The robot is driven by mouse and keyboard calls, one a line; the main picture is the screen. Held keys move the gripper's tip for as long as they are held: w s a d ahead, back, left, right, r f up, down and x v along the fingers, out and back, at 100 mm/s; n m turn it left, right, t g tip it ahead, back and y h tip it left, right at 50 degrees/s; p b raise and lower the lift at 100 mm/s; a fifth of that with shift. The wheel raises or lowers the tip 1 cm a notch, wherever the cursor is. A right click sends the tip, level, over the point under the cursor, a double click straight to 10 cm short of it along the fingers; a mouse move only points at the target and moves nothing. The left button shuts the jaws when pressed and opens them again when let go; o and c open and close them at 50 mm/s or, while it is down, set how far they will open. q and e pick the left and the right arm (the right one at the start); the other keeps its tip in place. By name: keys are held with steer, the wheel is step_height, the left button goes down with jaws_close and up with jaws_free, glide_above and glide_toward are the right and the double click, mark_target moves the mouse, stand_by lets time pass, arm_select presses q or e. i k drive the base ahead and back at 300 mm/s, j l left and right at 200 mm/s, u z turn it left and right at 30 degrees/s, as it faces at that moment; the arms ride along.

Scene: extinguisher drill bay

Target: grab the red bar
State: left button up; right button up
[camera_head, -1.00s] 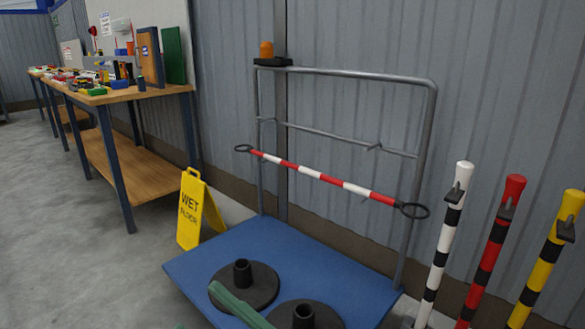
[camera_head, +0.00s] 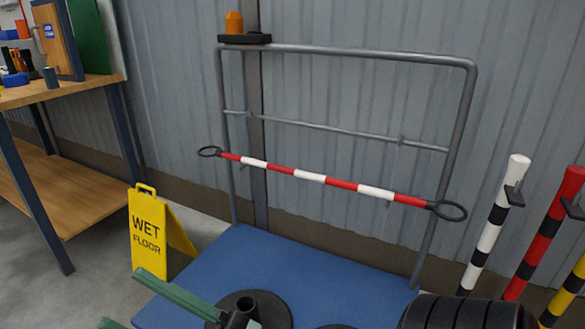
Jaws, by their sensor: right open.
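The red bar (camera_head: 340,184) is a red and white striped bar with a black ring at each end. It lies across the grey tube frame, sloping down to the right. My right gripper (camera_head: 120,298) shows at the bottom left as two green fingers set apart, with nothing seen between them. It is well below and left of the bar and does not touch it. The lower finger is mostly cut off by the picture edge. My left gripper is not in view.
The frame (camera_head: 470,110) stands on a blue base (camera_head: 270,258) with black round sockets. A yellow wet floor sign (camera_head: 146,235) stands left of it. Striped posts (camera_head: 490,230) stand at the right. A workbench (camera_head: 70,90) is at the far left.

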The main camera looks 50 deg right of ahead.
mark_target(431, 206)
steer(key=i+j+z, duration=0.1)
steer(key=i+z, duration=0.35)
steer(key=i+j+z, duration=0.25)
steer(key=i+z, duration=0.2)
steer(key=i+j+z, duration=0.45)
steer(key=k+l, duration=0.05)
steer(key=k, duration=0.05)
